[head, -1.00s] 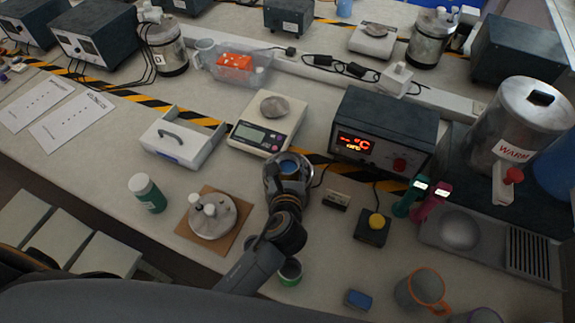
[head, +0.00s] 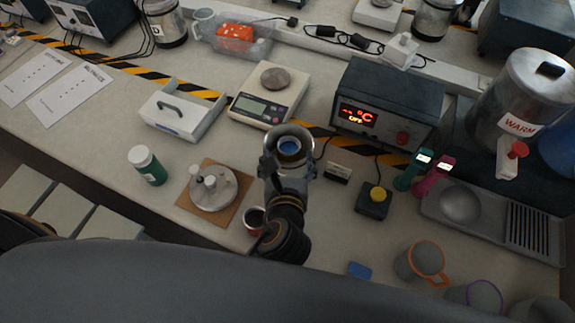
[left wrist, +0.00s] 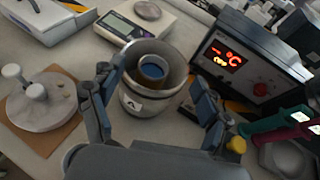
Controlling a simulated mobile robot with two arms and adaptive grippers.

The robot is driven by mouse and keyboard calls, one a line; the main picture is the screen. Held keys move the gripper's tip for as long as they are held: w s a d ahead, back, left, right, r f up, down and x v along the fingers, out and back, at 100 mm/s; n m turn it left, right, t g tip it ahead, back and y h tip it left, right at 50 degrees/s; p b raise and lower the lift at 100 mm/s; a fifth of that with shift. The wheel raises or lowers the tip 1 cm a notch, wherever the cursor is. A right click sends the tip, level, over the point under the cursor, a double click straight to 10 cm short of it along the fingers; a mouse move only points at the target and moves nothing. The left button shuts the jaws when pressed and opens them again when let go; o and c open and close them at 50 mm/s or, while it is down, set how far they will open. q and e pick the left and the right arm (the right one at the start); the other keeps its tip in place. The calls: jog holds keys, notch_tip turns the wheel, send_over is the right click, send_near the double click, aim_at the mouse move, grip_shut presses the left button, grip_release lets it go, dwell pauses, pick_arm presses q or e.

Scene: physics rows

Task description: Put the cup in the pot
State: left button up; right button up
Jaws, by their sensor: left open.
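The pot (left wrist: 146,104) is a grey metal cylinder with a dark label, standing on the table. It also shows in the head view (head: 303,134). A cup (left wrist: 152,72) with a brownish side and blue inside sits upright within the pot, its rim near the pot's rim. The head view shows the cup's blue inside (head: 289,147). My left gripper (left wrist: 157,84) is open, its fingers apart on either side of the pot at the near side. In the head view the left gripper (head: 288,165) covers the pot's lower front. My right gripper is not in view.
A scale (head: 263,106) and a heater box with a red display (head: 388,105) stand behind the pot. A round grey device (head: 213,190) on a brown board is to the left. A small red-rimmed cup (head: 254,219) stands beside my arm. An orange-handled mug (head: 418,262) is at front right.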

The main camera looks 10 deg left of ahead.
pick_arm(q)
jog(key=shift+v, duration=1.4)
